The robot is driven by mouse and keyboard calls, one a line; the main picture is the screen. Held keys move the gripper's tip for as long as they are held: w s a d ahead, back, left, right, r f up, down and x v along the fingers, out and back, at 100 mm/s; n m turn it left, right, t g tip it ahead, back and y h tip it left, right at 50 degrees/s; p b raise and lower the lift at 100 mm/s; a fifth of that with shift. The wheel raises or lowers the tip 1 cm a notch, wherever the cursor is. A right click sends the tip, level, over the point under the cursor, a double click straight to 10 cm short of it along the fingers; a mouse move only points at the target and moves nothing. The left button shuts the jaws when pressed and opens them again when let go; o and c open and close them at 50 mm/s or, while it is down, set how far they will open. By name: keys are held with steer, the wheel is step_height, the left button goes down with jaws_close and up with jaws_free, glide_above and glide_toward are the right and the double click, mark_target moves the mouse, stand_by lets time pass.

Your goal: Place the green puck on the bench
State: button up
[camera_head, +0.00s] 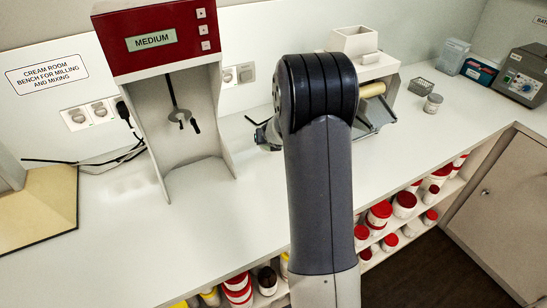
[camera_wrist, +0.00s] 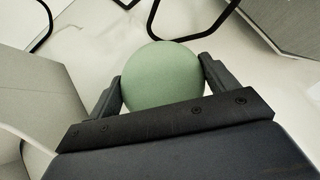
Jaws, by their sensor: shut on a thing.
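The green puck (camera_wrist: 162,82) is a round, pale green thing in the middle of the wrist view. My gripper (camera_wrist: 160,71) is shut on it, with one dark finger on each side. In the head view the puck is hidden; my dark arm covers the middle of the picture and only a small part of the wrist shows at its left. The bench (camera_head: 120,245) is a long white top, and its pale surface also shows behind the puck in the wrist view. I cannot tell how high the puck is over it.
The front left bench is clear.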

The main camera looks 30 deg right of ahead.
mark_target(273, 156)
steer(key=shift+f+b, duration=1.9)
steer(key=shift+f, duration=0.5)
steer(key=shift+f, duration=0.1)
steer(key=shift+f, duration=0.15)
steer(key=o, duration=1.1)
steer(key=shift+c, duration=0.2)
